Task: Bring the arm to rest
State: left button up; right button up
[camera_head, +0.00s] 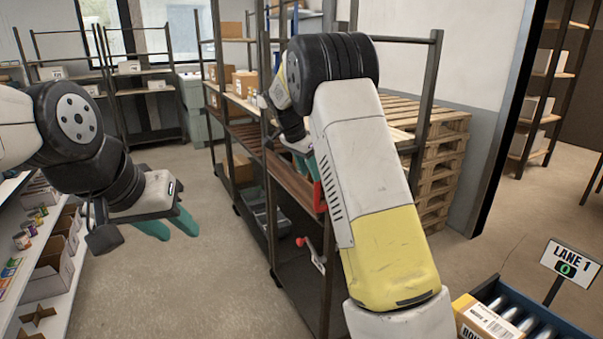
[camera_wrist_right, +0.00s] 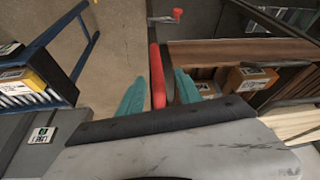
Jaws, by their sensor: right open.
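My right arm reaches forward across the middle of the head view. Its gripper (camera_head: 298,152) is beside the dark rack, partly hidden by my own arm. In the right wrist view its two teal fingers (camera_wrist_right: 159,77) are spread apart. A red bar (camera_wrist_right: 157,74) shows between them there, with a gap on each side; I cannot tell its depth. It also shows as a red piece (camera_head: 319,196) beside the rack in the head view. My left gripper (camera_head: 170,226) hangs over the aisle at the left, with its teal fingers apart and nothing between them.
A rack (camera_head: 255,140) with wooden shelves and cartons stands close to my right gripper. A red-knobbed handle (camera_head: 312,252) sticks out low on it. Pallets (camera_head: 440,160) are stacked behind. A roller lane (camera_head: 535,318) holds a carton at lower right. The aisle floor (camera_head: 200,275) is clear.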

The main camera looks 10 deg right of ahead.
jog(key=shift+s, duration=0.1)
jog(key=s+d+r+n+t+y, duration=0.1)
jog(key=s+r+n+y, duration=0.15)
jog(key=s+r, duration=0.45)
jog(key=s+d+r+n+y, duration=0.2)
jog(key=s+r+n, duration=0.1)
jog(key=s, duration=0.8)
jog(key=s+a+f+n+t+y, duration=0.1)
jog(key=s+n, duration=0.6)
jog(key=s, duration=1.2)
jog(key=shift+s+a+f+t+y, duration=0.2)
jog(key=shift+s+a+t+y, duration=0.2)
jog(key=shift+a+t, duration=0.5)
